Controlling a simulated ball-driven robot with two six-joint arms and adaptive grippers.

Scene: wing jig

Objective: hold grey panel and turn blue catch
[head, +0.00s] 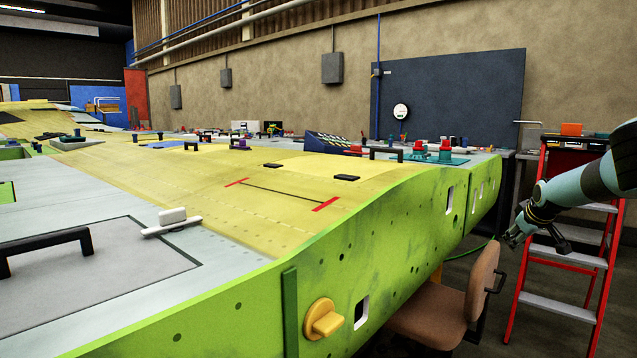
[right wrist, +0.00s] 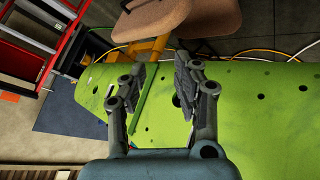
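The grey panel (head: 90,285) lies in the wing's top skin at the lower left of the head view, with a black bar handle (head: 45,248) on it. A white catch (head: 172,223) with a raised grip sits across the panel's far right edge. I see no catch on this panel that is clearly blue. My right gripper (head: 532,237) is at the right, off the wing's end and well away from the panel. In the right wrist view my right gripper (right wrist: 160,78) is open, with nothing between its fingers. My left gripper is not in view.
A yellow knob (head: 323,319) sticks out of the wing's green side (head: 400,240). A brown chair (head: 450,305) and a red stepladder (head: 562,260) stand beside the wing, near my right arm. Black handles and small tools lie farther along the wing.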

